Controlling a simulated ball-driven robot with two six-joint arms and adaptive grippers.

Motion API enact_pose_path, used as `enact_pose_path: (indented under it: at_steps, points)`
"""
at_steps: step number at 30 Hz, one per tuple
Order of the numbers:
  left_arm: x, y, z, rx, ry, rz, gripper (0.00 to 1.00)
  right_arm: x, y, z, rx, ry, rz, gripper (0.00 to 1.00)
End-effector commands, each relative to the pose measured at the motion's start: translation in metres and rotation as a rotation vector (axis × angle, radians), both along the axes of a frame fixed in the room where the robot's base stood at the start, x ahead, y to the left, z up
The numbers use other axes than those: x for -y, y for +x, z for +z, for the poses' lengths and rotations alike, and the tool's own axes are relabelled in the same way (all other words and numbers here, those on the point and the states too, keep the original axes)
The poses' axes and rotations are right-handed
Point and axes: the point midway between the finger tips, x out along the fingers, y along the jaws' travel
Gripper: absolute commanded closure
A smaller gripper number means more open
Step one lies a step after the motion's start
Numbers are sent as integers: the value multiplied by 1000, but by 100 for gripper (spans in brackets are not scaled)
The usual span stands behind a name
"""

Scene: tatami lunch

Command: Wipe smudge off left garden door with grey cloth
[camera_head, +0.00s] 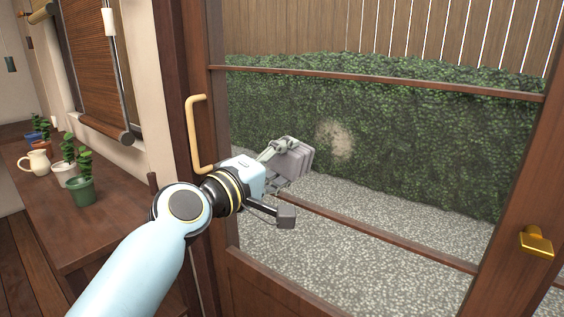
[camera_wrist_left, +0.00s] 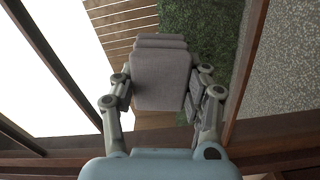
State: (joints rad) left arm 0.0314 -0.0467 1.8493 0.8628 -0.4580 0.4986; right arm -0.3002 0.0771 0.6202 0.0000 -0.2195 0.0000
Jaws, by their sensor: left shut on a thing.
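The left garden door (camera_head: 250,262) has a dark wooden frame and glass panes. A pale brownish smudge (camera_head: 335,140) shows on its glass, in front of the hedge. My left gripper (camera_head: 283,160) is shut on the grey cloth (camera_head: 296,157), a folded pad, to the lower left of the smudge. The cloth does not cover the smudge. In the left wrist view the cloth (camera_wrist_left: 161,78) sits between the fingers of the gripper (camera_wrist_left: 160,95). Whether the cloth touches the glass I cannot tell. My right gripper is in neither view.
A light wooden door handle (camera_head: 194,135) stands out just left of my left wrist. A brass knob (camera_head: 537,241) is on the frame at the right. A wooden counter (camera_head: 112,222) at the left holds a green pot (camera_head: 82,190), a cream jug (camera_head: 37,163) and other pots.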

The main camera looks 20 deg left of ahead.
Motion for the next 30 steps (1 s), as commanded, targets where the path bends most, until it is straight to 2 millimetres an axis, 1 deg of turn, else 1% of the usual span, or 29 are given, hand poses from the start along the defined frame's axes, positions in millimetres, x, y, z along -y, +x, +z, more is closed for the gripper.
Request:
enact_pose_path:
  at_steps: [9, 12, 14, 21, 30]
  points:
    - [2, 6, 0, 0, 0, 0, 100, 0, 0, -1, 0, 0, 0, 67]
    - [4, 5, 0, 0, 0, 0, 100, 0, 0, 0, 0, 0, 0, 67]
    - [7, 4, 0, -1, -2, 0, 100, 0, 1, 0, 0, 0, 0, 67]
    - [28, -6, 0, -2, -4, -1, 100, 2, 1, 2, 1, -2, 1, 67]
    - [41, -10, 0, -1, -3, 0, 100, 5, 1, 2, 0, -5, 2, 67]
